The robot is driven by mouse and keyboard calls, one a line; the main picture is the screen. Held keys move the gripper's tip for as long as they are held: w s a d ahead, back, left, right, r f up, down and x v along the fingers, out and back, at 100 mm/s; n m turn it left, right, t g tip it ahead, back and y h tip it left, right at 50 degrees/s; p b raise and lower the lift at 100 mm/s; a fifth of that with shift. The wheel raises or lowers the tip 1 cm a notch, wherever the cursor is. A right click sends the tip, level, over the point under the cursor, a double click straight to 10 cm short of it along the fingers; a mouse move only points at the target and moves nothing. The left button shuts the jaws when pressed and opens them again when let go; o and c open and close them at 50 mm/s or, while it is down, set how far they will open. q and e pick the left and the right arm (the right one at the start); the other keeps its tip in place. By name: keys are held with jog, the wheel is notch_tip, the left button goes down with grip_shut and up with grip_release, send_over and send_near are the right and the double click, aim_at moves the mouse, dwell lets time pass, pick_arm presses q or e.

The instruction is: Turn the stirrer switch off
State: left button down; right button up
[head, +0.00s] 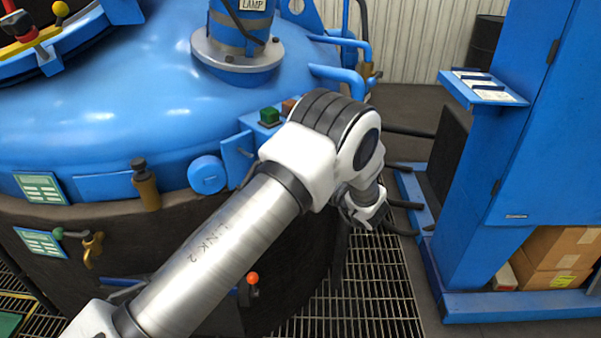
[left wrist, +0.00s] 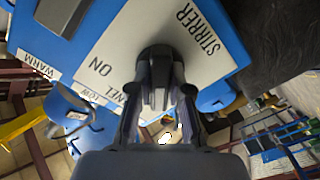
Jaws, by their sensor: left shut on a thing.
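The stirrer switch is a black knob (left wrist: 160,62) on a white label plate (left wrist: 118,48) in the left wrist view. The plate carries the words "STIRRER" and "ON" and is on a blue panel. My left gripper (left wrist: 160,95) has its two fingers on either side of the knob and is shut on it. The fingers cover part of the plate, and I cannot tell which way the knob points. In the head view my left gripper (head: 366,212) is at the arm's end, partly hidden by its wrist, and the switch is not visible there. My right gripper is not in view.
A blue cabinet (head: 545,120) with a small shelf (head: 483,88) stands at the right. Cardboard boxes (head: 556,262) sit low in it. Grated floor (head: 370,285) lies between.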

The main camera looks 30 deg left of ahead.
pick_arm(q)
jog(key=shift+n, duration=0.3)
jog(key=c, duration=1.1)
grip_release()
jog(key=shift+d, duration=0.1)
jog(key=v, duration=0.7)
jog(key=shift+d, duration=0.1)
